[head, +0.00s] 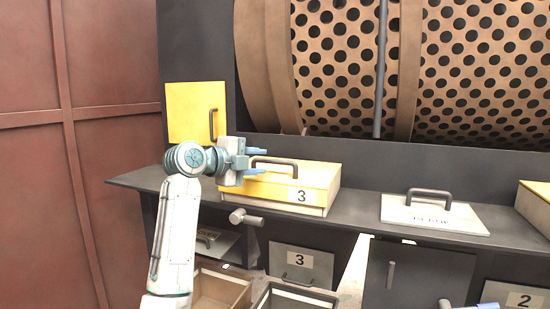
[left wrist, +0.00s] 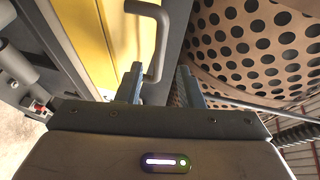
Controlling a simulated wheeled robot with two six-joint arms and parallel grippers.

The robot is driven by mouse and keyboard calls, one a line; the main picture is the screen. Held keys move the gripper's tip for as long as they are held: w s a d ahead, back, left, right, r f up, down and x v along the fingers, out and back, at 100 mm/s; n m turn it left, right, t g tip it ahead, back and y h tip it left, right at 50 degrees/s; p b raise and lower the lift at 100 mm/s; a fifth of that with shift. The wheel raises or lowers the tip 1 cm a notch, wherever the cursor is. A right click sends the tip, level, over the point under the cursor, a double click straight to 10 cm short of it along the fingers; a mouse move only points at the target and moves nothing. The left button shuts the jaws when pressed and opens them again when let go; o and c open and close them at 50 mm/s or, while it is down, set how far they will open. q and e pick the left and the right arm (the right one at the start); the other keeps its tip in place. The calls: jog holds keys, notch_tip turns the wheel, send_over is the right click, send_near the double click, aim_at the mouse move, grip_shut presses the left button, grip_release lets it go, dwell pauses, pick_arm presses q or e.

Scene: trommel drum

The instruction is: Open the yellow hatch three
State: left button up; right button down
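The yellow hatch three (head: 318,176) is a low box with a sloped yellow lid and a "3" label on its front. It sits on the dark ledge and looks closed. Its dark bar handle (head: 285,161) stands on the lid. My left gripper (head: 256,161) is open beside the left end of this handle, one blue finger behind it and one in front. In the left wrist view the handle (left wrist: 163,42) shows ahead of and between the two spread fingers (left wrist: 161,85). Contact cannot be made out. A small blue tip at the bottom right edge appears to be my right gripper (head: 488,306).
An upright yellow panel with a handle (head: 190,112) stands behind my left gripper. A white hatch (head: 432,213) lies right on the ledge (head: 360,212). The perforated drum (head: 470,70) fills the back. Below are a grey "3" door (head: 300,262) and open bins (head: 218,288).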

aim_at(273, 162)
pick_arm(q)
jog(key=p+x, duration=0.1)
jog(key=x, duration=0.5)
jog(key=shift+r+p, duration=0.1)
jog(key=shift+p, duration=0.25)
jog(key=shift+w+d, duration=0.2)
jog(key=shift+c, duration=0.2)
grip_shut()
